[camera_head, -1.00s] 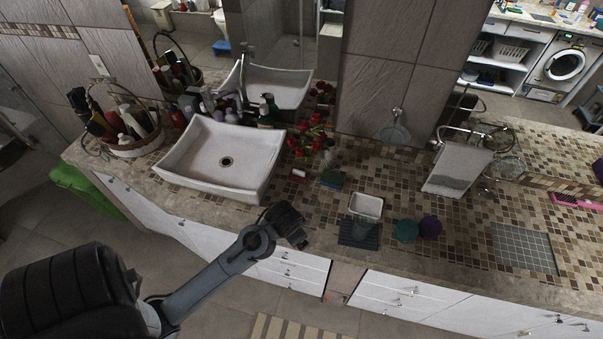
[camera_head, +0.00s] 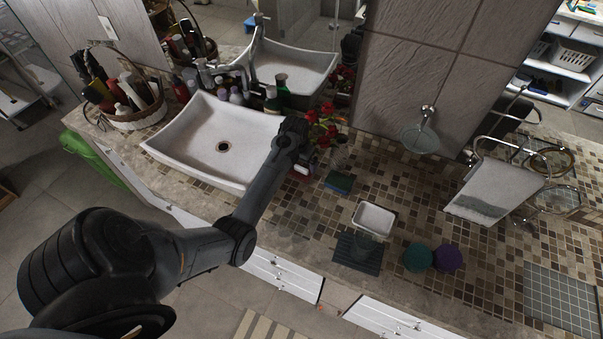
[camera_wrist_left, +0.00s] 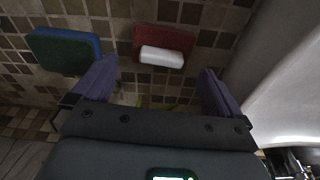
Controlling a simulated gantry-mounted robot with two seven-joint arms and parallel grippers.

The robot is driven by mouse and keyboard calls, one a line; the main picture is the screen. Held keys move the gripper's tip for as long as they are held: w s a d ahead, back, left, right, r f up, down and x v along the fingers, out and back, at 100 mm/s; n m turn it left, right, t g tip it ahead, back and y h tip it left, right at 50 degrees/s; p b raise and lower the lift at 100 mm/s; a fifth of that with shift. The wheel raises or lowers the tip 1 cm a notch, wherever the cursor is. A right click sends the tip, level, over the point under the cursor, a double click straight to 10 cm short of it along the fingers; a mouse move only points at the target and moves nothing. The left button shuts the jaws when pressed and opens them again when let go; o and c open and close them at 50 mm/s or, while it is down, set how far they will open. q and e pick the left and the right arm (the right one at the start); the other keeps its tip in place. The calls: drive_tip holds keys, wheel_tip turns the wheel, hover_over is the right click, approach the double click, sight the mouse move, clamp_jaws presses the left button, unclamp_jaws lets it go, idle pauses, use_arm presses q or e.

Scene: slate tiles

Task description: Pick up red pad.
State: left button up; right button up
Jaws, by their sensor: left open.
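The red pad (camera_wrist_left: 178,36) lies flat on the mosaic-tiled counter in the left wrist view, with a small white block (camera_wrist_left: 161,57) along its near edge. I cannot tell whether the block is part of it. In the head view the pad is largely hidden behind my left arm, beside the sink. My left gripper (camera_wrist_left: 159,74) is open and empty, its two purple-grey fingers apart, with the pad ahead of the gap between them. In the head view the end of my left arm is over the counter; its fingertips are not clear. My right gripper is not in view.
A blue-green sponge (camera_head: 339,182) lies close to the pad, also in the left wrist view (camera_wrist_left: 64,50). The white sink (camera_head: 215,135) and red flowers (camera_head: 322,128) are close by.

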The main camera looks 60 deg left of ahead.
sight(301, 168)
use_arm(q)
drive_tip(key=shift+w+a+f, duration=0.15)
drive_tip(key=shift+f, duration=1.3)
drive_tip(key=shift+w+a+f, duration=0.15)
drive_tip(key=shift+f, duration=1.3)
drive_tip(key=c, duration=0.8)
